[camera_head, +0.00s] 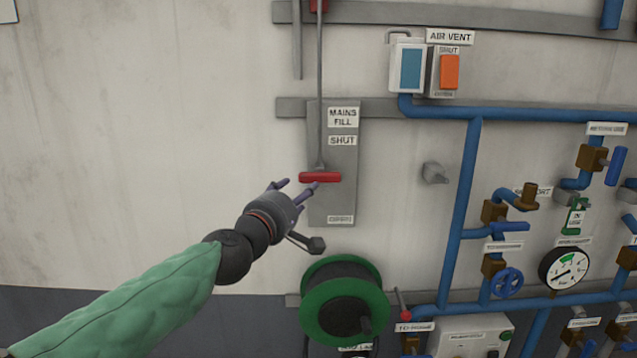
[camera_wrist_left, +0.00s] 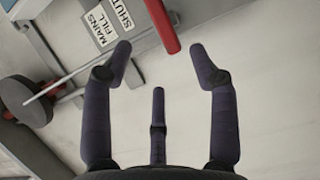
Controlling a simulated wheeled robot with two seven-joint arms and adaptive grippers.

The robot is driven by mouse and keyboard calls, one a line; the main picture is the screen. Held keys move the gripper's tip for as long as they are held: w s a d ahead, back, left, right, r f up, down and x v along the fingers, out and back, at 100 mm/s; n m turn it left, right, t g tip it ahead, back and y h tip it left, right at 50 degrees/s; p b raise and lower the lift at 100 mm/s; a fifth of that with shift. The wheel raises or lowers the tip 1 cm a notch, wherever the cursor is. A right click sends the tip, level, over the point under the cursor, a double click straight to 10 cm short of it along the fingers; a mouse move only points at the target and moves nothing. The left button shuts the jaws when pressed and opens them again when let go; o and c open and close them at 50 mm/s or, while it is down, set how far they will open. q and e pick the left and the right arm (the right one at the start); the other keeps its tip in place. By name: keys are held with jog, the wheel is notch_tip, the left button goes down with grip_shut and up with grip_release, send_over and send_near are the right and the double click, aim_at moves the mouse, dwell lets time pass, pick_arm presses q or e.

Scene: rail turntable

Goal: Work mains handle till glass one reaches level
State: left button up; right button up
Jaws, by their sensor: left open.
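The mains fill handle is a red horizontal bar (camera_head: 320,177) on a thin grey rod (camera_head: 320,90). It hangs in front of a grey plate (camera_head: 346,195) marked MAINS FILL, SHUT above and OPEN at the bottom. The handle sits just below the SHUT label. My left gripper (camera_head: 296,189) is open, its fingertips just below and left of the handle. In the left wrist view the red bar (camera_wrist_left: 162,22) lies ahead between the spread fingers, and the fingers look empty. A gauge glass with a blue window (camera_head: 411,70) is mounted at the upper middle. My right gripper is out of view.
A green hose reel (camera_head: 345,300) stands out from the wall below the plate. Blue pipes (camera_head: 465,200), valves and a round gauge (camera_head: 564,268) fill the right side. An orange air vent switch (camera_head: 449,72) is at the top. The wall at left is bare.

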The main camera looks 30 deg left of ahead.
aim_at(318, 176)
pick_arm(q)
jog(key=w, duration=0.3)
jog(key=w+a, duration=0.1)
jog(key=w, duration=0.6)
jog(key=shift+w+a+b, duration=0.3)
jog(key=shift+b, duration=0.1)
jog(key=shift+r, duration=0.1)
grip_shut()
